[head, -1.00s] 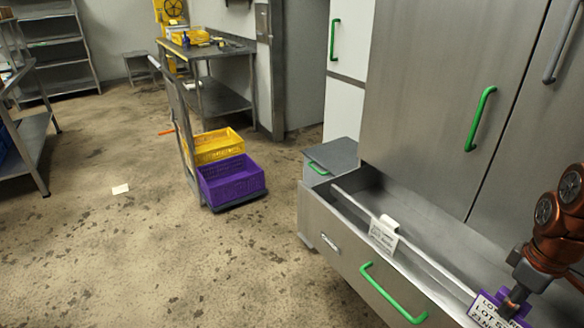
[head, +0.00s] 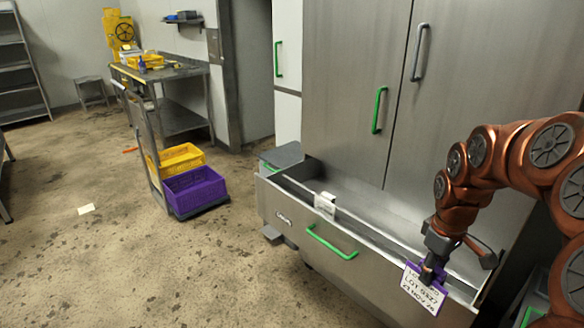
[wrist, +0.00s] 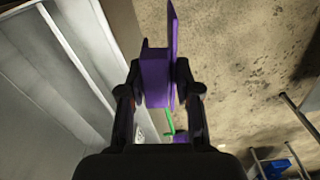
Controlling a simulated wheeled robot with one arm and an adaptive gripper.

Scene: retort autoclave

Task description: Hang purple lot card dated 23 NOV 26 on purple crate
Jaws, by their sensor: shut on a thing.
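My gripper (head: 432,268) is shut on a purple-edged lot card (head: 424,290) at the right end of the open drawer. The card's white face reads LOT and a date that looks like 23 NOV 26, though the small print is hard to read. In the wrist view the card (wrist: 157,75) shows edge-on between the two fingers (wrist: 160,85). The purple crate (head: 195,191) sits on a low cart on the floor, left of the drawer and well apart from my gripper. The crate looks empty.
A yellow crate (head: 180,158) stands behind the purple one on the cart (head: 158,160). The open drawer (head: 335,240) has a green handle, a rail and a white card (head: 325,205) on it. Steel cabinet doors (head: 350,90) rise behind. Floor at left is mostly clear.

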